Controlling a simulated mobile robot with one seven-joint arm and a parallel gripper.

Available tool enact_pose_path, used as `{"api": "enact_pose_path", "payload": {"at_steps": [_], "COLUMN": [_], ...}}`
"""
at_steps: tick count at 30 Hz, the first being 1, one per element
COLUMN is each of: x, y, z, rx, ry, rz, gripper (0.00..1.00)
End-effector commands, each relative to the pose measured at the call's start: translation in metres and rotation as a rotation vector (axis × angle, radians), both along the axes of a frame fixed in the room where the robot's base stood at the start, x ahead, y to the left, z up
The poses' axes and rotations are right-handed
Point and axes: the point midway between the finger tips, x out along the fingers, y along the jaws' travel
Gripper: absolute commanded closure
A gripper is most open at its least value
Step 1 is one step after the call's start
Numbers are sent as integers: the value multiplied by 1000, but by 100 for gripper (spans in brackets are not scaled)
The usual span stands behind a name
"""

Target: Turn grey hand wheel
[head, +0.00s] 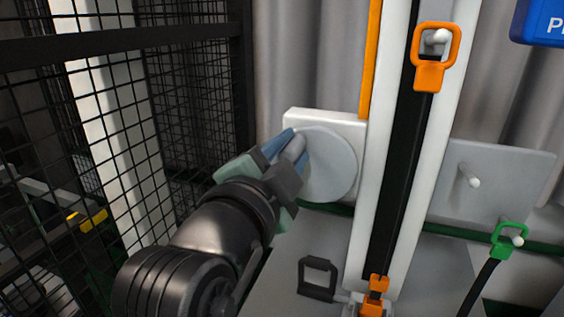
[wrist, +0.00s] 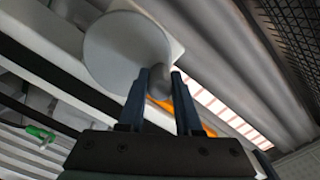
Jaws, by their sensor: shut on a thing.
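The grey hand wheel (head: 334,168) is a round disc on a white square plate (head: 300,117), left of the tall white column in the head view. It also shows in the wrist view (wrist: 118,50). Its grey knob (wrist: 160,82) sits near the disc's rim, between my fingers. My gripper (head: 291,144) reaches in from the lower left, at the upper left part of the disc. Its blue fingers are shut on the knob, seen also in the wrist view (wrist: 162,86). Part of the disc's left side is hidden behind my gripper in the head view.
Right of the wheel stands the white column with a black slot (head: 397,160). An orange handle (head: 435,58) hangs at its top. A green clip (head: 509,240) and a grey plate with a peg (head: 495,180) are farther right. Black mesh fencing (head: 180,90) stands on the left.

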Motion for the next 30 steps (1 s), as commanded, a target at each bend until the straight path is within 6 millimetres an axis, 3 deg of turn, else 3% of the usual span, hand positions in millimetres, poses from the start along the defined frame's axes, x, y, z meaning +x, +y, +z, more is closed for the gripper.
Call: {"api": "enact_pose_path", "payload": {"at_steps": [15, 30], "x": [-6, -8], "y": [-21, -28], "z": [8, 8], "rx": [403, 534], "ry": [-122, -154], "rz": [-3, -6], "gripper": [100, 100]}}
